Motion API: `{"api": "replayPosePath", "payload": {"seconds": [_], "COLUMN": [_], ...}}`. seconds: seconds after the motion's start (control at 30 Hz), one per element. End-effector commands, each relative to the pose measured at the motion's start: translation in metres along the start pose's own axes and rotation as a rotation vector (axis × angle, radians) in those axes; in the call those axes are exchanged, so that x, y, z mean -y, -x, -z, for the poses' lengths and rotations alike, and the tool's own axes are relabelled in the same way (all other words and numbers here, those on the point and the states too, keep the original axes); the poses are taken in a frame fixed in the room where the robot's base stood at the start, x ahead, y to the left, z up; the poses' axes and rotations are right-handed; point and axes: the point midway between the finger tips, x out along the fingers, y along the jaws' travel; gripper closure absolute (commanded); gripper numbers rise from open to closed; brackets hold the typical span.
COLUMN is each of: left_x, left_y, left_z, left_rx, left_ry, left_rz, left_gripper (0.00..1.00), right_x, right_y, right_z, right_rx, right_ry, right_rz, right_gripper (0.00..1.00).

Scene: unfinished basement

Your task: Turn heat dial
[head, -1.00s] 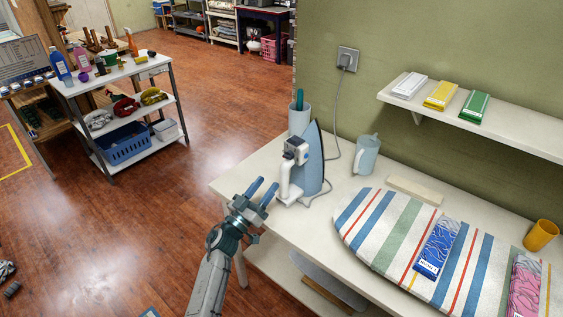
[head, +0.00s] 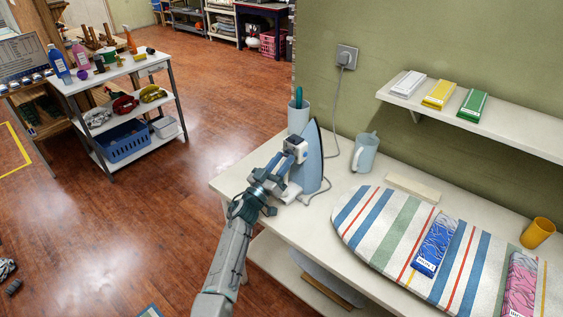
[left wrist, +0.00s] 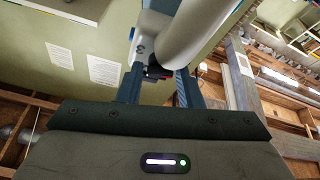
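The iron (head: 313,157) stands upright on the white table (head: 236,186), its blue-grey soleplate facing right. Its white handle (left wrist: 198,32) fills the top middle of the left wrist view. A small dark part with a bit of red, seemingly the heat dial (left wrist: 156,71), shows just beyond my fingers there. My left gripper (head: 279,166) reaches to the iron's handle side, and its blue fingers overlap the iron in the head view. In the left wrist view the fingers (left wrist: 158,88) stand apart with the dark part between or just beyond them; I cannot tell whether they touch it. My right gripper is out of view.
The iron's cord runs to a wall outlet (head: 346,57). The striped ironing board (head: 392,222) covers the table's right side. A shelf (head: 510,128) hangs above.

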Motion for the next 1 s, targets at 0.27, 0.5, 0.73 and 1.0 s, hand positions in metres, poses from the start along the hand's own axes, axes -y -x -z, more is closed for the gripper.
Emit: {"api": "replayPosePath", "payload": {"seconds": [0.27,0.5,0.73,1.0], "left_x": [0.0006,0.0038,0.0044,0.0041], "left_y": [0.0002,0.0002,0.0,0.0], "left_z": [0.0001,0.0002,0.0008,0.0009], "left_rx": [0.001,0.001,0.0,0.0], "left_ry": [-0.014,-0.221,-0.346,-0.345], "left_rz": [-0.005,-0.091,-0.142,-0.142], "left_gripper": [0.97,0.97,0.97,0.7], "right_x": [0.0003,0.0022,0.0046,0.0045], "right_y": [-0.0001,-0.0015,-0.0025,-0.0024], "right_z": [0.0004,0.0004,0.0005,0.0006], "right_rx": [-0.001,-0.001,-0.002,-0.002], "right_ry": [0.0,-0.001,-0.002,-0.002], "right_rz": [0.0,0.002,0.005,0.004], "right_gripper": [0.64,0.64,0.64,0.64]}}
